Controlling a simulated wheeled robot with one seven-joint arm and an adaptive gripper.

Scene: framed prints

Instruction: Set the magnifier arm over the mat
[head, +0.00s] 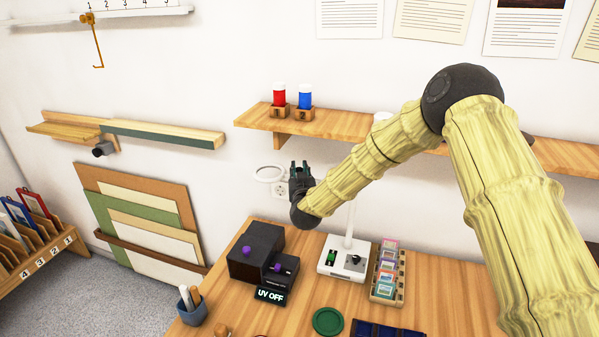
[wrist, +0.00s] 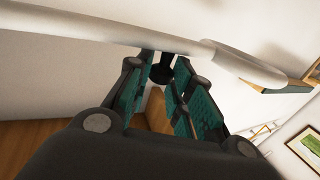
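The magnifier's round lens ring (head: 270,174) hangs near the wall, left of my gripper (head: 299,166). Its white post (head: 350,225) rises from a white base (head: 343,258) on the table. My forearm and gripper hide much of the arm in the head view. In the wrist view, the white magnifier arm (wrist: 110,28) crosses just beyond my fingertips. A dark knob-like part (wrist: 161,72) shows below it, between the teal-padded fingers of my open gripper (wrist: 158,80); contact cannot be told. A round green disc (head: 327,321), possibly the mat, lies at the table front.
A black box (head: 255,250) with a purple knob and a "UV OFF" sign (head: 271,296) stand left of the base. A wooden slide rack (head: 388,272) is close right. A pen cup (head: 192,306) sits at the left edge. A wall shelf (head: 330,126) holds red and blue bottles.

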